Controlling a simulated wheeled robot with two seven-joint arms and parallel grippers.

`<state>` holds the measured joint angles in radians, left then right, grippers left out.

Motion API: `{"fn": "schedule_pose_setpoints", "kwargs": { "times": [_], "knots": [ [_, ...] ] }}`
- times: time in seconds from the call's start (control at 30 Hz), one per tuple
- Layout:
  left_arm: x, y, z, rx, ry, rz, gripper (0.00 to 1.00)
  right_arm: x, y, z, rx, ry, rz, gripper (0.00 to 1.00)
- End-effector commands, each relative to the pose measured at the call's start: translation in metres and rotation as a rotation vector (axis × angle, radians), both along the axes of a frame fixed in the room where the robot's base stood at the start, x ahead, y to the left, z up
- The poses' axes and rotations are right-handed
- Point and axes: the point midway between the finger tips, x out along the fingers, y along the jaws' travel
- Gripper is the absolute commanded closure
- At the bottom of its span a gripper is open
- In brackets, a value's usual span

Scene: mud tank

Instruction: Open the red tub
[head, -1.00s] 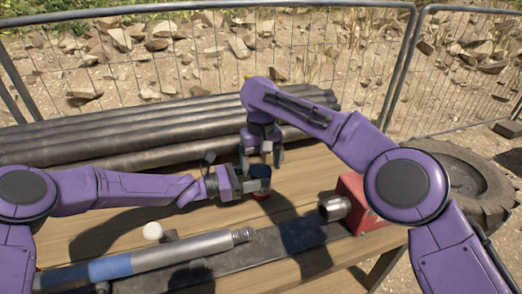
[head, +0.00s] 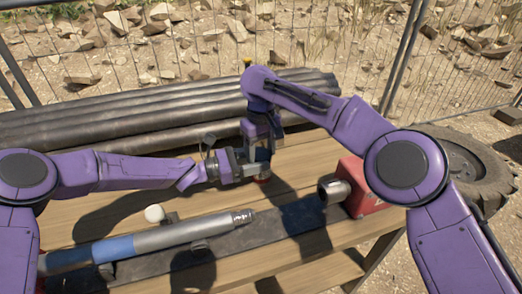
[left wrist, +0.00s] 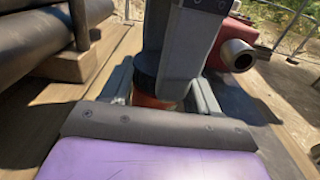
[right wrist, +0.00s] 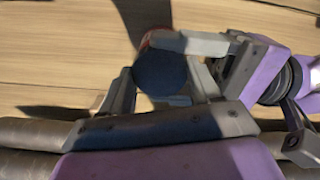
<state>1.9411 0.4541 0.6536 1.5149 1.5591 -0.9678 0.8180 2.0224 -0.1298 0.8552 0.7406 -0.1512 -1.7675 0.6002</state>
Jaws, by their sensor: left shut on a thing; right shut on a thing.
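The red tub (head: 262,180) stands upright on the wooden table between my two grippers, mostly hidden in the head view. Its dark blue round lid (right wrist: 160,72) shows from above in the right wrist view. In the left wrist view the red tub body (left wrist: 150,101) shows under the dark lid (left wrist: 147,68). My left gripper (head: 256,170) is shut around the tub's body from the left side. My right gripper (head: 262,152) points down from above and is shut on the lid, with a finger on either side of it in the right wrist view.
A red block (head: 360,184) with a metal cylinder (head: 333,190) is to the right. Dark pipes (head: 110,125) lie behind. Bare table lies between.

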Motion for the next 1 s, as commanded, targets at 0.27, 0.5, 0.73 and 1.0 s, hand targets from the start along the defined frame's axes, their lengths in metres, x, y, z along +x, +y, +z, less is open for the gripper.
{"fn": "schedule_pose_setpoints", "kwargs": {
  "times": [0.27, 0.5, 0.73, 1.0],
  "knots": [
    [0.0, 0.001, 0.0, 0.0, -0.001, -0.001, 1.0, 0.0, -0.001, 0.0, -0.004, -0.001, 0.011, 0.29],
    [0.0, 0.0, 0.0, 0.0, -0.001, 0.0, 1.0, 0.0, -0.001, 0.0, -0.002, 0.0, 0.008, 0.13],
    [0.0, 0.001, 0.0, 0.001, 0.0, 0.001, 1.0, 0.001, 0.0, 0.026, -0.002, -0.005, 0.007, 0.13],
    [0.0, 0.0, 0.0, 0.0, -0.001, 0.0, 1.0, 0.001, 0.0, 0.051, -0.002, -0.001, -0.032, 0.17]
  ]
}}
